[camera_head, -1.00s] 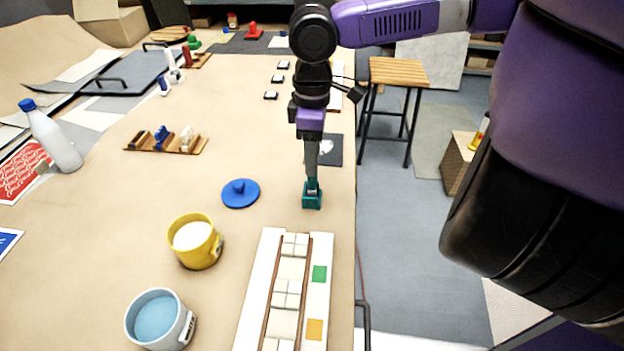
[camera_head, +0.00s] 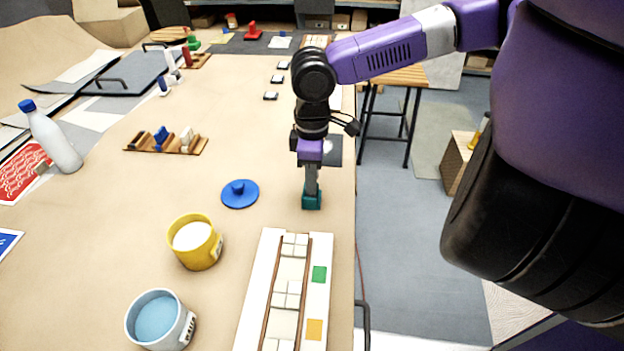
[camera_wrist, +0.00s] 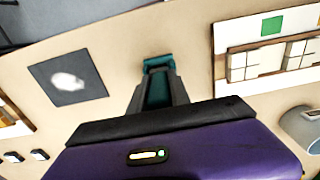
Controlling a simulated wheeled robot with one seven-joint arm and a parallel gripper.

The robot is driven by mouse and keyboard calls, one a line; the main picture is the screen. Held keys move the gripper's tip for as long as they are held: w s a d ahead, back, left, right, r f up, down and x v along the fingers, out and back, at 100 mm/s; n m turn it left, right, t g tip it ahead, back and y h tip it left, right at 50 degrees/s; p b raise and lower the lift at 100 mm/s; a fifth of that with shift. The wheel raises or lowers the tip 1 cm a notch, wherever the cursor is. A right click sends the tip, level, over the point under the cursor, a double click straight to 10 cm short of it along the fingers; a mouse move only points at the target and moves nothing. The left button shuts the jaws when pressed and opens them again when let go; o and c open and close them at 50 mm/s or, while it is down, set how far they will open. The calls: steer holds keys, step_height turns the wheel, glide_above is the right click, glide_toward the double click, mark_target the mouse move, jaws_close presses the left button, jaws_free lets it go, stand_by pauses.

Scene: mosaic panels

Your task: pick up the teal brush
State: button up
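The teal brush (camera_head: 312,202) stands on the table near its right edge, just beyond the white panel. My gripper (camera_head: 311,191) points straight down over it, with its fingertips low at the brush. In the wrist view the teal brush (camera_wrist: 158,63) shows between and past the two grey fingers of my gripper (camera_wrist: 158,80). The fingers lie on either side of the brush's upper part, and teal fills the space between them. Whether they press on it cannot be told.
A blue round float (camera_head: 240,193) lies to the left. A yellow tub (camera_head: 195,243) and a light blue tub (camera_head: 160,318) stand nearer. The white mosaic panel (camera_head: 250,290) is in front. A dark square sheet (camera_wrist: 68,78) lies beside the brush. Table between is clear.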

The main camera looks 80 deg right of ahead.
jaws_close()
